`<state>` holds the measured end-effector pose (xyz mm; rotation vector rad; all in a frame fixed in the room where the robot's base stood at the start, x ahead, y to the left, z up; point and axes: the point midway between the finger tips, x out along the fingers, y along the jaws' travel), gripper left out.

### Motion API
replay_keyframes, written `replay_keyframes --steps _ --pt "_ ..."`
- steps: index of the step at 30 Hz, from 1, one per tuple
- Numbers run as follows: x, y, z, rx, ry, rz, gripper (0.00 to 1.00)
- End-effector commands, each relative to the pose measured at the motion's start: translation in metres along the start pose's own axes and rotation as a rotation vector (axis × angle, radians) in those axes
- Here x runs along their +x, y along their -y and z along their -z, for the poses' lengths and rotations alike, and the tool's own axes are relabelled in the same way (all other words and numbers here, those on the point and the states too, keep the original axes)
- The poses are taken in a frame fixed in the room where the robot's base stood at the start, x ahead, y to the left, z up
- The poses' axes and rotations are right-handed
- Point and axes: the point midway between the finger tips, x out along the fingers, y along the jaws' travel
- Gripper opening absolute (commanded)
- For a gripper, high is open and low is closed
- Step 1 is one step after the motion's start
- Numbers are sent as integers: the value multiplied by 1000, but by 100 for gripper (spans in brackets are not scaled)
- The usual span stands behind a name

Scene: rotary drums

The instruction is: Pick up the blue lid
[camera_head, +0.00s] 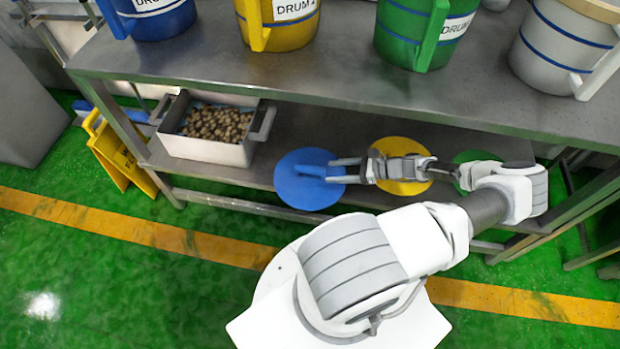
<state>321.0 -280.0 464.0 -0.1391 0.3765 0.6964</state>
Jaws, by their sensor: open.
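The blue lid (304,192) is a round disc with a raised handle (311,171) across its top. It lies on the lower metal shelf, left of the yellow lid, and reaches the shelf's front edge. My gripper (334,170) comes in from the right, with its fingers pointing left over the right part of the blue lid. The fingers are apart, close to the right end of the handle. Whether they touch the handle or lie around it, I cannot tell.
A yellow lid (402,145) and a green lid (470,160) lie to the right, partly under my arm. A metal bin (205,152) of brown lumps stands left on the shelf. Blue, yellow, green and grey drums stand on the upper shelf (330,80). A yellow floor sign (118,155) stands left.

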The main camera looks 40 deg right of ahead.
Motion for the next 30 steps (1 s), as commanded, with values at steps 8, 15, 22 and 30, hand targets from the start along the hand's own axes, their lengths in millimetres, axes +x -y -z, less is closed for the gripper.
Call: replay_keyframes --steps 8,15,22,30 --pt "35 0 0 0 0 -1 62" --pt "63 5 3 0 3 -1 62" --pt "87 6 0 0 2 -1 62" --pt "88 7 -1 0 0 0 59"
